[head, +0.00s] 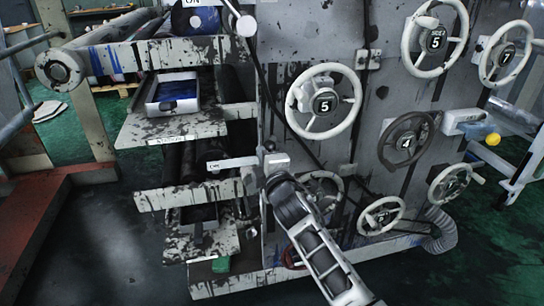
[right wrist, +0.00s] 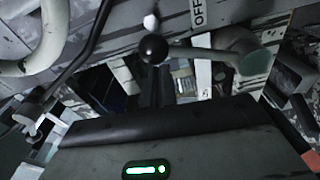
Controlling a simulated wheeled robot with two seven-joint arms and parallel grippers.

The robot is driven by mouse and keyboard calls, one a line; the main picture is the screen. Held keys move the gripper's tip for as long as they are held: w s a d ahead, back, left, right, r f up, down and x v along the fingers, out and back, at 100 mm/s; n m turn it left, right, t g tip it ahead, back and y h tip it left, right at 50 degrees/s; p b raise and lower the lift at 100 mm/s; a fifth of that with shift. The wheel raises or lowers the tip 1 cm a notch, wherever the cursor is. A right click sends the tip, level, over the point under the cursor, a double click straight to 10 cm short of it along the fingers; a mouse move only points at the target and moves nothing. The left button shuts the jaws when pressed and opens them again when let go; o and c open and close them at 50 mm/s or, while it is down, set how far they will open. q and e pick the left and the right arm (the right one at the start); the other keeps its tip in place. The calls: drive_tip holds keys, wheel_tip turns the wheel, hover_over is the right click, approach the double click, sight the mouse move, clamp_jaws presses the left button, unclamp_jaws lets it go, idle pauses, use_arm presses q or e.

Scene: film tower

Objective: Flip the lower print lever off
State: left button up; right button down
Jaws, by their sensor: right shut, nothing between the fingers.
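The lower print lever shows in the head view as a small dark knob (head: 269,146) beside a pale block at the press's lower middle. An ON sign (head: 213,166) stands to its left. In the right wrist view a black ball (right wrist: 153,49) sits just beyond my gripper, with an OFF sign (right wrist: 198,13) above right. My right gripper (head: 274,174) reaches up from the lower right. It is shut and empty, close below the knob; I cannot tell if it touches. Its fingers are largely hidden in the right wrist view. My left gripper is out of view.
Several handwheels, one marked 5 (head: 324,105), stick out of the press face right of the lever. The upper lever's pale knob (head: 246,25) is above. Roller shelves hold a white tray (head: 173,92) at left. A black cable hangs nearby. Green floor is open at lower right.

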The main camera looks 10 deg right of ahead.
drive_tip(key=shift+s+d, duration=0.1)
idle(0.4)
use_arm(q)
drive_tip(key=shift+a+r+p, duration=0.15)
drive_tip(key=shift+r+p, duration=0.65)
drive_tip(key=shift+p, duration=0.1)
use_arm(e)
drive_tip(key=s+d, duration=0.1)
drive_tip(key=s, duration=1.4)
drive_tip(key=shift+s+d, duration=0.2)
drive_tip(key=shift+s, duration=0.2)
